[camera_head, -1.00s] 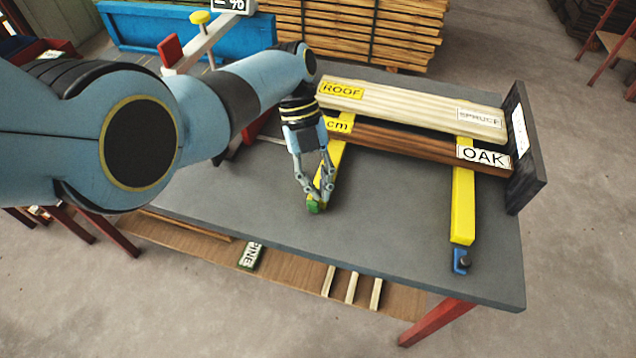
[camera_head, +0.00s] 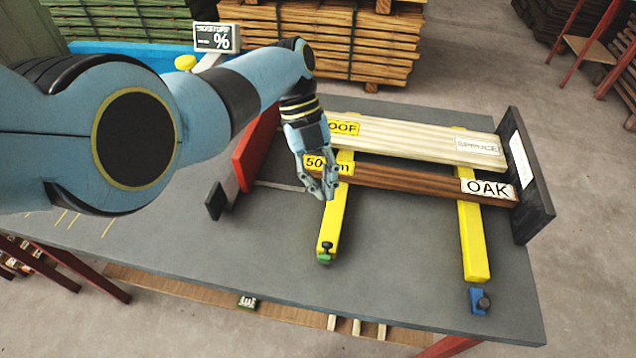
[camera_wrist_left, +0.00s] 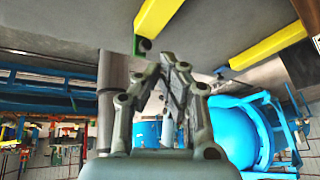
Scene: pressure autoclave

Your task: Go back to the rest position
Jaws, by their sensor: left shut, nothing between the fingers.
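My left gripper (camera_head: 322,190) is shut and empty. The green end piece (camera_head: 324,257) with a dark knob sits at the near end of that bar, apart from my fingers. In the left wrist view the fingers (camera_wrist_left: 172,62) are together with nothing between them, and a yellow bar (camera_wrist_left: 158,15) shows beyond them. My right gripper is not in view.
A pale "SPRUCE" board (camera_head: 410,140) and a dark "OAK" board (camera_head: 400,178) lie across the yellow bars on the grey table (camera_head: 400,260). A black end plate (camera_head: 525,175) stands at right. The table's front middle is clear.

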